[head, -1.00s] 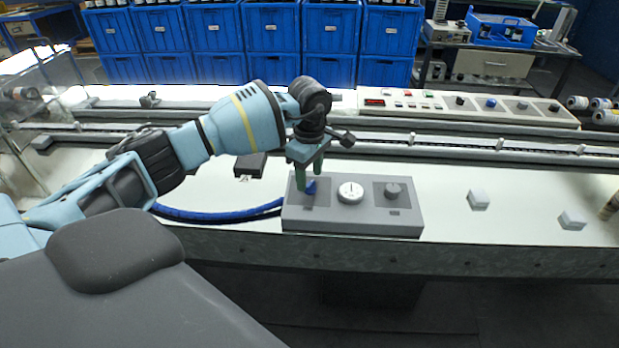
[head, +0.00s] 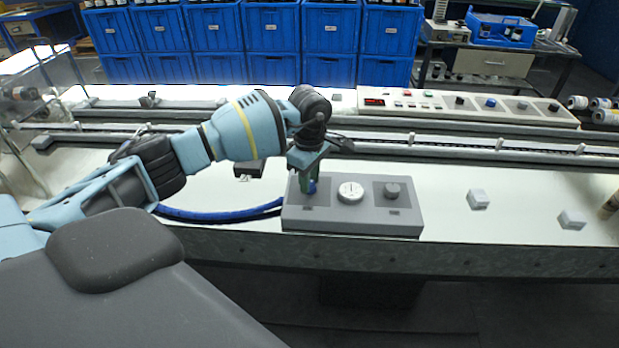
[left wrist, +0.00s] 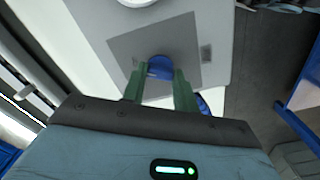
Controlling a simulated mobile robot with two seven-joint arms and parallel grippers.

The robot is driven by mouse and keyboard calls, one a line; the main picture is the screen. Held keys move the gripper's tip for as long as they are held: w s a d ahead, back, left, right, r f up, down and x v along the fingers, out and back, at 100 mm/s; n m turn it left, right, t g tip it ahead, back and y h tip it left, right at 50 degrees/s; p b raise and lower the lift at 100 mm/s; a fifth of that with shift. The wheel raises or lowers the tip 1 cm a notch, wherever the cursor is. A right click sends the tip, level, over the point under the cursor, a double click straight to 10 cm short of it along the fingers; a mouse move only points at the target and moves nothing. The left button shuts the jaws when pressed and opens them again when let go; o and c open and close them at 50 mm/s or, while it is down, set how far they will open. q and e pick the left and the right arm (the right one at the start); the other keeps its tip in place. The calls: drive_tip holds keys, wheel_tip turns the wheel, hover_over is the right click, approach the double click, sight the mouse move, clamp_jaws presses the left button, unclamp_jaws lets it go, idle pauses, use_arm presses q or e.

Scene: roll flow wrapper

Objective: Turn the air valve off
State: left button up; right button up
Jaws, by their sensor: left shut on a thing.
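The blue air valve knob (left wrist: 160,67) stands on a dark square at the left end of a grey panel box (head: 352,222). In the head view only a bit of the blue knob (head: 312,187) shows beside the fingers. My left gripper (head: 309,186) comes down on the knob from above. In the left wrist view its green fingers (left wrist: 159,84) stand on both sides of the knob, shut on it. The knob's exact angle is hard to tell. My right gripper is not in view.
The box also carries a white round gauge (head: 350,191) and a dark grey knob (head: 392,190). A blue hose (head: 220,215) runs to the box's left side. A long control panel (head: 460,105) stands behind.

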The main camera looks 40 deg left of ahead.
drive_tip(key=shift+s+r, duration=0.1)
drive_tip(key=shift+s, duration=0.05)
use_arm(q)
drive_tip(key=shift+r+n, duration=0.1)
drive_tip(key=shift+n, duration=0.4)
drive_tip(key=n+p, duration=0.2)
drive_tip(key=n, duration=0.2)
drive_tip(key=shift+n, duration=0.4)
drive_tip(key=n+p, duration=0.1)
drive_tip(key=n, duration=0.4)
drive_tip(key=shift+n+p, duration=0.35)
drive_tip(key=shift+n, duration=0.05)
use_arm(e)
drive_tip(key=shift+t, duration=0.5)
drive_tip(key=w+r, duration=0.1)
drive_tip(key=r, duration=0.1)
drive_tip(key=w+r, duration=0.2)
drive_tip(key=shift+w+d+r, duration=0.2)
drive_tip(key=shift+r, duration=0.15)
use_arm(q)
drive_tip(key=o, duration=1)
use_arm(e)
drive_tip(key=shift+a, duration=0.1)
